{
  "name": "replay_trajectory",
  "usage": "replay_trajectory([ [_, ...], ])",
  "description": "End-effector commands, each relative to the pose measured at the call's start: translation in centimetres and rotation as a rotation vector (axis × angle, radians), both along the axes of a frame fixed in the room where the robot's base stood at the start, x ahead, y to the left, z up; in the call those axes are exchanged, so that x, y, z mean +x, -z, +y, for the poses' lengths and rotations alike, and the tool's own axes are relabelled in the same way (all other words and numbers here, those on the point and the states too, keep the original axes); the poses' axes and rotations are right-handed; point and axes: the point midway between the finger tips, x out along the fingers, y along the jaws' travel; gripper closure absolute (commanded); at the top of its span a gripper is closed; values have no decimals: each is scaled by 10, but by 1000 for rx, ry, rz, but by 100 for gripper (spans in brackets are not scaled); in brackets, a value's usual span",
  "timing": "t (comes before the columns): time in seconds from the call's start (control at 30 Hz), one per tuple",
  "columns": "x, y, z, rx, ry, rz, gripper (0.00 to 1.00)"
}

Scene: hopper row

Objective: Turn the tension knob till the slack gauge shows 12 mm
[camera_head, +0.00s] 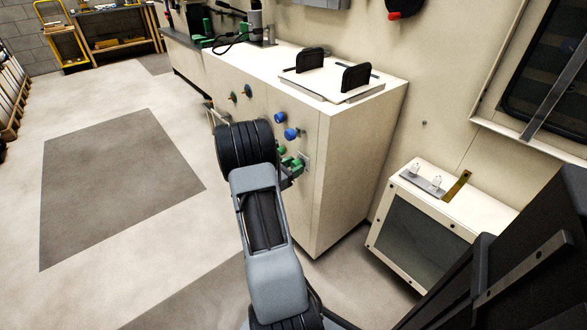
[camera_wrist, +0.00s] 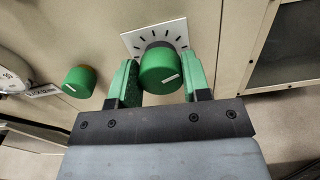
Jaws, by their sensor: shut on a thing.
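A green knob (camera_wrist: 158,72) with a white pointer line sits before a white square scale plate (camera_wrist: 181,31) with black tick marks. My gripper (camera_wrist: 161,78) has its two green fingers on either side of this knob and is shut on it. A second green knob (camera_wrist: 80,80) is to the left, with a small label beside it. A round white gauge (camera_wrist: 12,72) is cut off at the left edge of the wrist view; its reading cannot be made out. I cannot tell from lettering which knob is the tension knob.
The cream cabinet (camera_head: 345,140) also carries blue knobs (camera_head: 280,117) on its front. Black upright blocks (camera_head: 356,77) stand on top. A low cream box with a dark window (camera_head: 417,243) is to the right. Open floor (camera_head: 190,240) lies left.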

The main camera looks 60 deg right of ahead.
Motion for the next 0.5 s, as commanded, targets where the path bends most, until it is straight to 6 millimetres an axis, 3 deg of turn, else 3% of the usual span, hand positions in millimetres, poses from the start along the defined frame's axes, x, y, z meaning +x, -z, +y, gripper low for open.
replay_trajectory([
  [0.13, -1, 0, 0, 2, 1, 3, 80],
  [0.17, -1, 0, 0, 2, 1, 3, 56],
  [0.4, -1, 0, 0, 1, 1, 4, 33],
  [0.5, -1, 0, 0, 1, 1, 4, 31],
])
